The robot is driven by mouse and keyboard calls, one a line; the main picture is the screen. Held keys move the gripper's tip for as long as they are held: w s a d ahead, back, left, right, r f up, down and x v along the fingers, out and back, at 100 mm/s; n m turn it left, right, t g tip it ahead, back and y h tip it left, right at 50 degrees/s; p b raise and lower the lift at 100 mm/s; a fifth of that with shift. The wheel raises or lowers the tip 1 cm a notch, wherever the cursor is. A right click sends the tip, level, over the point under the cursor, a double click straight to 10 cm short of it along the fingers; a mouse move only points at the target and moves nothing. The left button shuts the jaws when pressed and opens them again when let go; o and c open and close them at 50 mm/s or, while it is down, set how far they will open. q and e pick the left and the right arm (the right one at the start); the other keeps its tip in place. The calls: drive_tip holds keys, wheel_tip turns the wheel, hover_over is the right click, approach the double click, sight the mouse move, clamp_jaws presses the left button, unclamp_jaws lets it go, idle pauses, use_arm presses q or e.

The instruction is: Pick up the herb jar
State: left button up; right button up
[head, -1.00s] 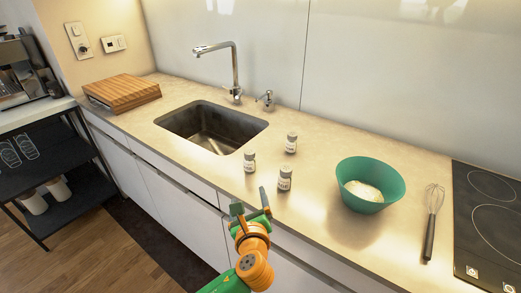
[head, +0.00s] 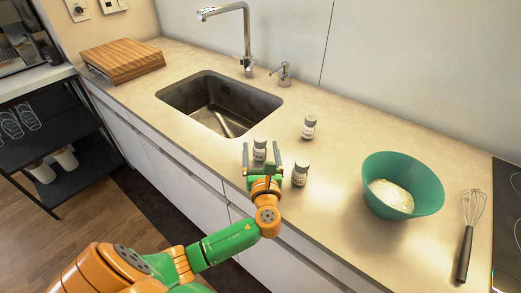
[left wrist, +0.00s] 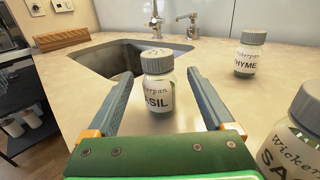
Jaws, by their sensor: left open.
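Three small glass jars with grey lids stand upright on the counter. The jar labelled as basil (left wrist: 158,82), its first letter partly hidden, also shows in the head view (head: 260,146). My left gripper (head: 262,154) is open, its fingers pointing at this jar, one on each side. In the left wrist view the jar stands between the fingertips (left wrist: 160,76), and I see no finger pressed on it. The thyme jar (left wrist: 247,56) stands farther back to the right, also in the head view (head: 309,128). A jar reading "SA" (left wrist: 292,140) is close to the right (head: 300,174), cut by the wrist view's edge.
A sink (head: 215,103) with a faucet (head: 246,40) lies behind and left of the jars. A green bowl (head: 418,190) with white contents and a whisk (head: 467,245) are to the right. A wooden board (head: 122,60) is far left.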

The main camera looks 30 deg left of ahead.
sight(260, 138)
use_arm(q)
drive_tip(key=x, duration=0.4)
drive_tip(key=shift+w+a, duration=0.1)
drive_tip(key=shift+a, duration=0.1)
drive_tip(key=c, duration=1.3)
clamp_jaws()
drive_tip(key=shift+r, duration=0.1)
drive_tip(key=shift+r, duration=0.2)
wheel_tip(260, 138, up, 3)
drive_tip(key=shift+r+p, duration=0.15)
drive_tip(key=shift+p, duration=0.25)
drive_tip(key=s+r+p, duration=0.2)
drive_tip(key=s+r, duration=0.7)
drive_tip(key=s, duration=0.5)
drive_tip(key=shift+r+p, duration=0.15)
drive_tip(key=shift+p, duration=0.25)
